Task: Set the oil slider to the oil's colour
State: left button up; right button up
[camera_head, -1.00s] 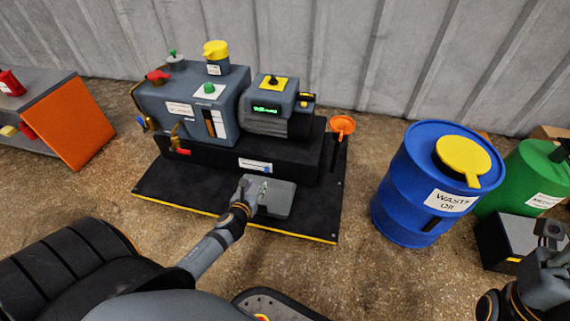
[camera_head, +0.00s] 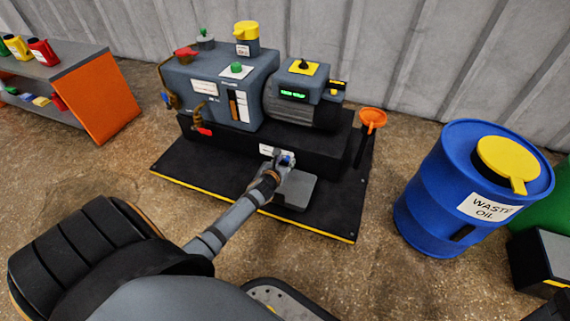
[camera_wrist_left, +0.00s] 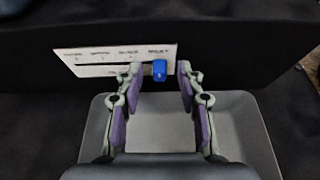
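The oil slider is a white labelled strip (camera_wrist_left: 110,60) on the black front face of the pump base. Its blue knob (camera_wrist_left: 159,70) sits at the right end of the slot, under the last label; the small labels are hard to read. My left gripper (camera_wrist_left: 160,88) is open, one finger on each side of the knob, with visible gaps. In the head view the left gripper (camera_head: 283,160) covers the strip's right part. The grey pump (camera_head: 222,85) has a narrow upright sight window (camera_head: 233,105), dark to brownish; its oil colour is hard to tell. My right gripper is out of view.
A grey tray-like block (camera_head: 297,190) lies below the gripper on the black mat (camera_head: 215,180). An orange funnel (camera_head: 372,119) stands at the base's right. A blue waste oil drum (camera_head: 430,200) is farther right, and an orange-sided shelf (camera_head: 103,98) is at left.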

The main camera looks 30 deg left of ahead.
pick_arm(q)
jog(key=shift+w, duration=0.1)
grip_shut()
dwell(0.5)
